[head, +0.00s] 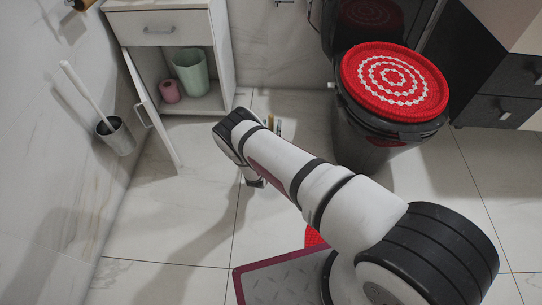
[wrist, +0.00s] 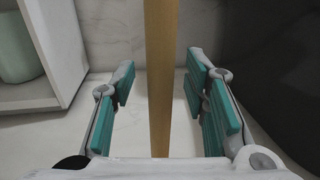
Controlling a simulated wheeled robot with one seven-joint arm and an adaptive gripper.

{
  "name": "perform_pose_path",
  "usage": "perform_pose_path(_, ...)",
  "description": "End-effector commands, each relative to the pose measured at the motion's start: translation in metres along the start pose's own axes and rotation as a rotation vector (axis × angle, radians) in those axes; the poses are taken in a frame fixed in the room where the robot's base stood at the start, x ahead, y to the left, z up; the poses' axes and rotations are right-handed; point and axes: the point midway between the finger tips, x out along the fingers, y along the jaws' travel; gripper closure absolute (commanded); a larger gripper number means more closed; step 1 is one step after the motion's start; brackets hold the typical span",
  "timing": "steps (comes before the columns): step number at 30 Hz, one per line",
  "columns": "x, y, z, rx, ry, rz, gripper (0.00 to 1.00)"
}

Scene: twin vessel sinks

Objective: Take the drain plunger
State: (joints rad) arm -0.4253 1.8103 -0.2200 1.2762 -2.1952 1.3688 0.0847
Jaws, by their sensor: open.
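The drain plunger shows as a pale wooden handle (wrist: 160,60), upright in the wrist view and running from the top edge down between the fingers. In the head view only a small piece of the handle (head: 270,120) shows just behind my arm; its cup is hidden. My gripper (wrist: 158,84) is open, with teal-padded fingers on either side of the handle. Gaps show between the handle and the pads on both sides. In the head view my arm hides most of the gripper.
An open white cabinet (head: 160,30) holds a green bin (head: 191,73) and a pink cup (head: 170,92); its door (head: 152,110) juts out. A toilet brush holder (head: 116,136) is at the left wall. A dark bin-like body with a red cover (head: 394,82) stands right.

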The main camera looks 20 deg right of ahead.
Motion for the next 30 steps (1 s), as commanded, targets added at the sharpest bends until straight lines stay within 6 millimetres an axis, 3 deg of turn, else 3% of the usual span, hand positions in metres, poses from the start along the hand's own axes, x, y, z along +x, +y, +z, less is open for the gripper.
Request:
perform_pose_path(5,0.000,0.000,0.001,0.000,0.000,0.000,0.59)
perform_pose_path(11,0.000,0.000,0.000,0.001,0.000,0.000,1.00)
perform_pose_path(23,0.000,0.000,0.001,0.001,-0.001,0.000,1.00)
perform_pose_path(30,0.000,0.001,0.013,0.002,-0.002,0.000,1.00)
